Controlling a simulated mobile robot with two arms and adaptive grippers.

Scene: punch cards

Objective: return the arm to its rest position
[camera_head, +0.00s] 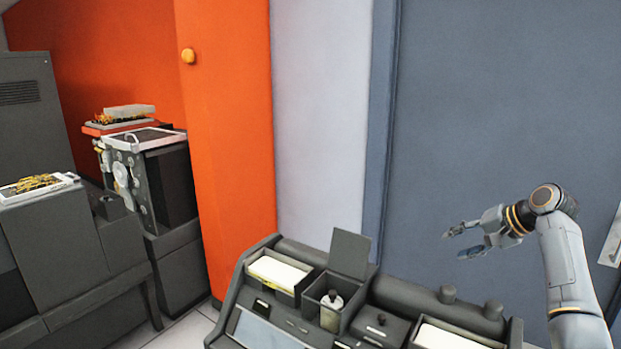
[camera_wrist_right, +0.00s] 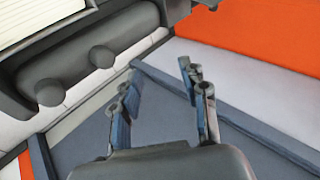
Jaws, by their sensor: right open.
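My right arm (camera_head: 569,262) comes in from the lower right of the head view. It is raised in front of the blue-grey wall, with the wrist bent to the left. My right gripper (camera_head: 455,243) is open and empty, above and behind the right part of the dark card machine (camera_head: 276,240). In the right wrist view the two fingers of the right gripper (camera_wrist_right: 158,95) stand apart with nothing between them. My left gripper does not show in either view.
The machine holds card trays (camera_head: 278,271), an open compartment with a bottle (camera_head: 331,311), a raised lid (camera_head: 350,253) and dark knobs (camera_head: 447,294). An orange pillar (camera_head: 228,150) stands behind. Other machines (camera_head: 50,240) stand at the left. The space around the right gripper is clear.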

